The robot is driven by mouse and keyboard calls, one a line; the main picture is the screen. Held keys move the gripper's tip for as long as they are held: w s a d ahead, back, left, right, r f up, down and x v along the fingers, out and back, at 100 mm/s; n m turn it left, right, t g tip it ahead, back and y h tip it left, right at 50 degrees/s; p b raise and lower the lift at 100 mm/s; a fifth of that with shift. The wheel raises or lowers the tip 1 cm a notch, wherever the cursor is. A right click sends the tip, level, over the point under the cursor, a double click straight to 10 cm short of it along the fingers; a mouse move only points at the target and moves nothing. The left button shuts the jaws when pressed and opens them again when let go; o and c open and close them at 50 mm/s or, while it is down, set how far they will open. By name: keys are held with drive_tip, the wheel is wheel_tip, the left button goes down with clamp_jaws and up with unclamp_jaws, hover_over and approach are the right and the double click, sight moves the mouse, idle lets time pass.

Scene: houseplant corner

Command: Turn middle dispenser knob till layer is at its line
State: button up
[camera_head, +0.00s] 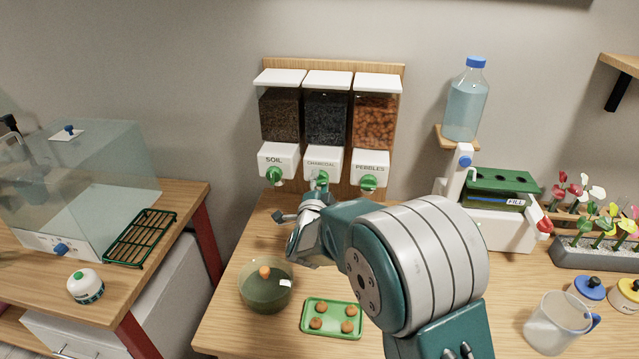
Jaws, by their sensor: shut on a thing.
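Three wall dispensers hang side by side, labelled SOIL (280,115), CHARCOAL (325,118) and PEBBLES (375,120). The middle one holds dark grains and has a green knob (320,177) at its front. My gripper (316,193) is at this middle knob and shut on it; its fingers are small here and partly hidden by my wrist. A round greenish glass bowl (252,295) stands on the table below, left of my arm, with an orange ball-like piece in or over it and a small white mark. I cannot make out a layer or line in it.
A green tray (332,331) with several brown discs lies right of the bowl. A water bottle (466,103) stands on a small shelf at right, above a white box with a green top (500,182). A clear jug (556,323) stands at front right.

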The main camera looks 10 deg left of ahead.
drive_tip(key=shift+f+m, duration=0.15)
drive_tip(key=shift+m, duration=1.25)
drive_tip(key=shift+d+f, duration=0.1)
drive_tip(key=o, duration=1.1)
drive_tip(key=shift+o, duration=0.2)
drive_tip(key=shift+s, duration=0.15)
drive_tip(key=s, duration=1.1)
drive_tip(key=shift+s+d+f, duration=0.25)
drive_tip(key=shift+f, duration=0.2)
